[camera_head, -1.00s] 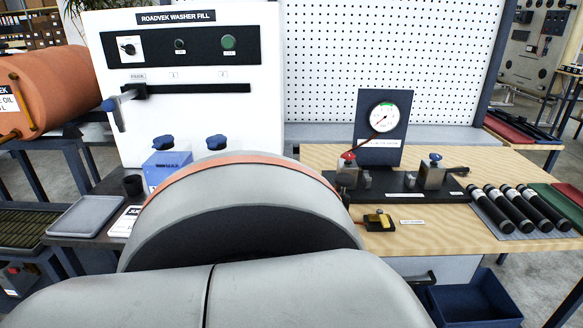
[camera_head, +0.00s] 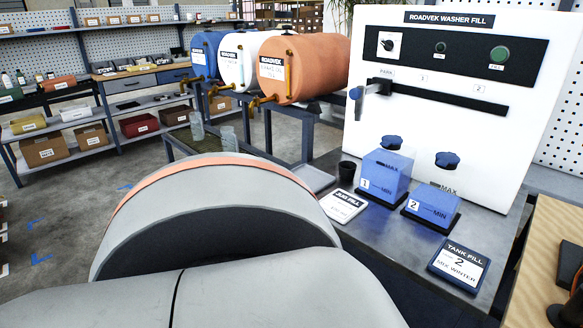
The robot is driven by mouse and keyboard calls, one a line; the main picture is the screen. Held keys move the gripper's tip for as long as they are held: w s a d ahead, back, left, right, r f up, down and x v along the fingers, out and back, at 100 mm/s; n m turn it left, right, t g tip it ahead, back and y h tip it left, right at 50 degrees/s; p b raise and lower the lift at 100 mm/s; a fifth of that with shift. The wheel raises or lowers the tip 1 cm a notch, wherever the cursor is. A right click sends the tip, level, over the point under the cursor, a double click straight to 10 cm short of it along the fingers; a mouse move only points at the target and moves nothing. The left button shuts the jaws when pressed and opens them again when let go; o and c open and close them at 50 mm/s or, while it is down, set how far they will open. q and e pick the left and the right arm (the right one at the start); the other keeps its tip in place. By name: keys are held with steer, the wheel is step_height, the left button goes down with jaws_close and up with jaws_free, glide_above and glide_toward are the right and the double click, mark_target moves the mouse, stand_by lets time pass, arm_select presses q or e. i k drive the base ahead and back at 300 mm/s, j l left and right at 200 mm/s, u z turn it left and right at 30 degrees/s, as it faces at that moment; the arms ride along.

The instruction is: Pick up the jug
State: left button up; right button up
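Two clear, pale vessels that look like jugs stand on the dark rack below the drums: one jug (camera_head: 197,126) at the back and another jug (camera_head: 228,139) nearer. They are small in the view, and the nearer one is partly cut off by my grey body part in front. I cannot tell which of them is the task's jug. Neither of my grippers is in view, and nothing held can be seen.
Blue, white and orange drums (camera_head: 301,68) with brass taps lie on a stand. Floor is open at left.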

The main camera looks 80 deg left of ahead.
mark_target(196, 119)
steer(key=u, duration=1.65)
steer(key=i+u, duration=0.35)
steer(key=i, duration=0.3)
steer(key=k+j+u, duration=0.1)
steer(key=j+u, duration=0.15)
steer(key=j, duration=0.55)
steer(key=j+u, duration=0.25)
steer(key=j, duration=0.55)
